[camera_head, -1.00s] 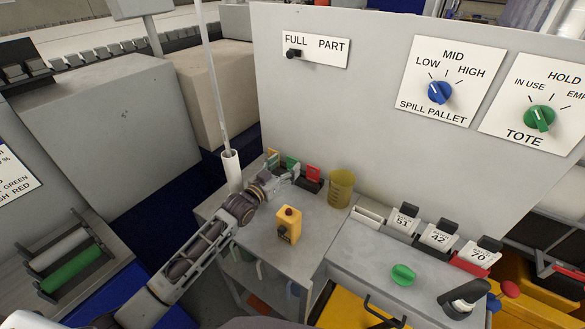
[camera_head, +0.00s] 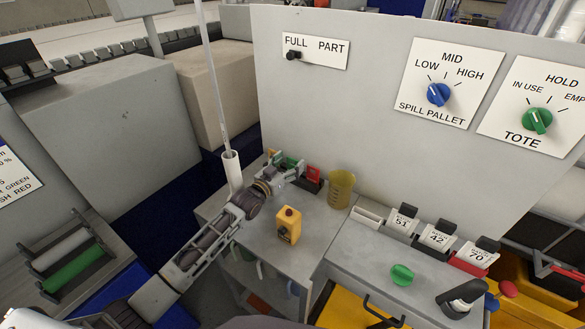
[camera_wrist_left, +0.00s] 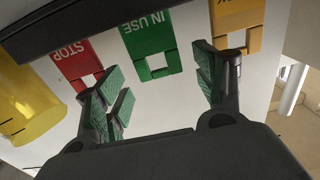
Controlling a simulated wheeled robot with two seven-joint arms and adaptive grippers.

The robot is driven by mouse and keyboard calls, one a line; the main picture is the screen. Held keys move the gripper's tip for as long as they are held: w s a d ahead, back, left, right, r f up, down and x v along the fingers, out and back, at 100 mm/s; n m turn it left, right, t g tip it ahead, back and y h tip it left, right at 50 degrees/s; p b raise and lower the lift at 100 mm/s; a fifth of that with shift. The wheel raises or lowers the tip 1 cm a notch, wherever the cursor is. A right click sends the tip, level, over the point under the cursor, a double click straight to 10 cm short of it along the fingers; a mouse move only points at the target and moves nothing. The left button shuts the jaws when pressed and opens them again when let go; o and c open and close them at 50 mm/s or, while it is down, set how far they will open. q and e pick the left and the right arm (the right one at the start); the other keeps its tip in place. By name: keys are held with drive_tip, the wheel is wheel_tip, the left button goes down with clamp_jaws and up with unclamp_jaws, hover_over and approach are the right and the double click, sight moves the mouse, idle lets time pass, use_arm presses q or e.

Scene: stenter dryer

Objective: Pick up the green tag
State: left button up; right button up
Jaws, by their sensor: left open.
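The green tag (camera_wrist_left: 148,38) reads "IN USE" and stands between a red "STOP" tag (camera_wrist_left: 75,62) and an orange tag (camera_wrist_left: 236,14). In the head view the green tag (camera_head: 291,162) is at the back of the grey table, partly hidden by my left gripper (camera_head: 292,172). In the left wrist view my left gripper (camera_wrist_left: 163,82) is open, its green-padded fingers spread to either side of the green tag's lower end. My right gripper is not in view.
A yellow cup (camera_head: 341,188) stands right of the tags. A white tube (camera_head: 232,170) holding a rod stands to the left. A yellow control box (camera_head: 289,225) sits nearer the front. The grey panel (camera_head: 330,110) rises behind. The table's front right is clear.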

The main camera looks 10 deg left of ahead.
use_arm(q)
drive_tip(key=shift+x, duration=1.25)
drive_tip(key=shift+c, duration=0.4)
drive_tip(key=c, duration=0.8)
